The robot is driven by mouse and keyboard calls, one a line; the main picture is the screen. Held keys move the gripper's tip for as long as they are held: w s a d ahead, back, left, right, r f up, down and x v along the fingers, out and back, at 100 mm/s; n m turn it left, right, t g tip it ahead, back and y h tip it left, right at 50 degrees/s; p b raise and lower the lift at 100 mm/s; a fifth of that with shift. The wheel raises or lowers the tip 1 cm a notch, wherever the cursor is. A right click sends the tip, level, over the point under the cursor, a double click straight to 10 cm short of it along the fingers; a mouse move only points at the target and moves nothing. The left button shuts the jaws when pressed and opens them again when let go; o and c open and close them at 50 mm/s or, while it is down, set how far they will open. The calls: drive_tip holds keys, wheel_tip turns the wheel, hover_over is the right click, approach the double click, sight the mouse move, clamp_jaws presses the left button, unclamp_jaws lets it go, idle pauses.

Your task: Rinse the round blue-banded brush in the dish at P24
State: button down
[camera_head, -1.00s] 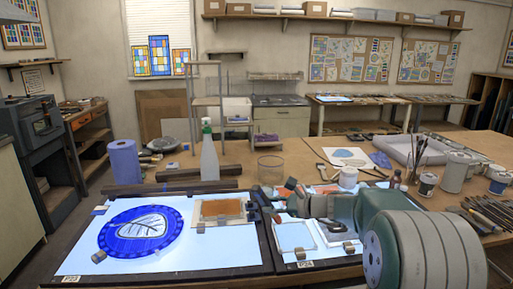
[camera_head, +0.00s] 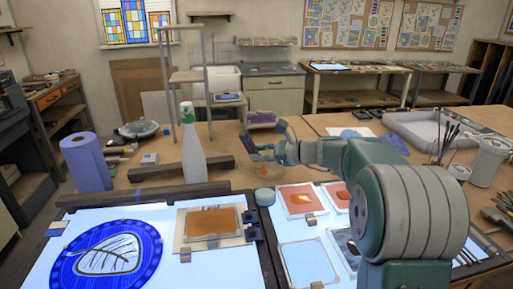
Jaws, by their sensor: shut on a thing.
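My gripper (camera_head: 264,147) is over the far side of the light panels, its dark jaws low at a clear glass dish (camera_head: 249,171). The dish stands on the wooden bench behind the right light panel, and something orange shows inside it. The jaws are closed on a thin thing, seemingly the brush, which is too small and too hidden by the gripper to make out. I cannot tell its blue band, or whether its tip touches the liquid or the dish. The P24 label is not visible now.
A white spray bottle (camera_head: 193,150) and a blue paper roll (camera_head: 86,163) stand left of the dish. A small pale pot (camera_head: 265,196) is just in front. The left light panel holds a blue leaf roundel (camera_head: 62,258). A grey tray (camera_head: 432,130) lies at right.

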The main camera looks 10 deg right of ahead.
sight(261, 171)
wheel_tip(261, 171, down, 8)
drive_tip(key=d, duration=0.1)
drive_tip(key=shift+w+d, duration=0.15)
drive_tip(key=shift+w, duration=0.15)
idle(0.3)
idle(0.8)
drive_tip(key=shift+w, duration=0.3)
drive_tip(key=shift+s, duration=0.3)
idle(2.5)
